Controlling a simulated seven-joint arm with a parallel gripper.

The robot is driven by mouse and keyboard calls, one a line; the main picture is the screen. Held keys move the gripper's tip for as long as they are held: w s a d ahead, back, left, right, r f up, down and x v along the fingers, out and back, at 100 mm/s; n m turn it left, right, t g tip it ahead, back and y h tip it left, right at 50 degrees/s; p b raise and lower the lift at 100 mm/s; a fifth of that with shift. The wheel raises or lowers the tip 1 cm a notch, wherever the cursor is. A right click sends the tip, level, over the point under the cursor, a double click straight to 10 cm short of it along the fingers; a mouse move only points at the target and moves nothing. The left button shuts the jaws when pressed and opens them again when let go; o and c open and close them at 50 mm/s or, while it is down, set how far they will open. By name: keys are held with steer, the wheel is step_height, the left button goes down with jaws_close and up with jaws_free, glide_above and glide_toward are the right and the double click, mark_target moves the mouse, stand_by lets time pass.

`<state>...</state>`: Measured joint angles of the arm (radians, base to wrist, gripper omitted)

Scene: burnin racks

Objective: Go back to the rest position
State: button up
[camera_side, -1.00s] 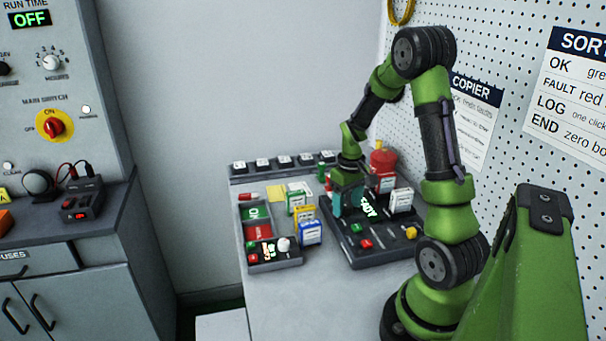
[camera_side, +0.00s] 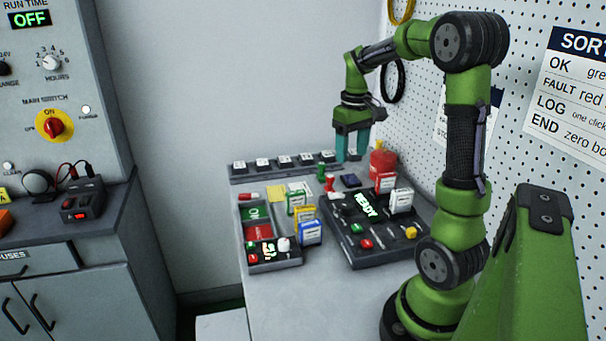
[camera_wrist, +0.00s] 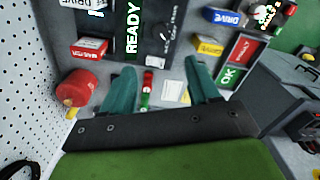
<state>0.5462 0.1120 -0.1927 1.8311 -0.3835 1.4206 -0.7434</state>
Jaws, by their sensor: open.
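My gripper (camera_side: 351,143) is raised above the back of the bench in the side view, its teal fingers pointing down. It is open, with nothing between the fingers; in the wrist view the two fingertips (camera_wrist: 158,78) stand well apart. The dark copier unit (camera_side: 385,245) below shows a green READY display (camera_side: 366,205). In the wrist view the READY display (camera_wrist: 132,28) lies beyond the fingertips.
A red bottle (camera_side: 383,163) stands behind the copier near the pegboard (camera_side: 470,70). A sorting tray (camera_side: 275,260) with OK and FAULT areas is at left, with several coloured drives (camera_side: 309,232) beside it. The bench front (camera_side: 310,300) is clear.

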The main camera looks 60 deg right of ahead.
steer(key=shift+r, duration=0.55)
steer(key=s+a+r+t+y, duration=0.1)
steer(key=a+t, duration=0.2)
steer(key=a, duration=1)
steer(key=s+a+r+t+y, duration=0.1)
steer(key=a+t, duration=0.3)
steer(key=a, duration=1)
steer(key=shift+s+r+n, duration=0.3)
steer(key=shift+s+r, duration=0.15)
steer(key=shift+s, duration=0.25)
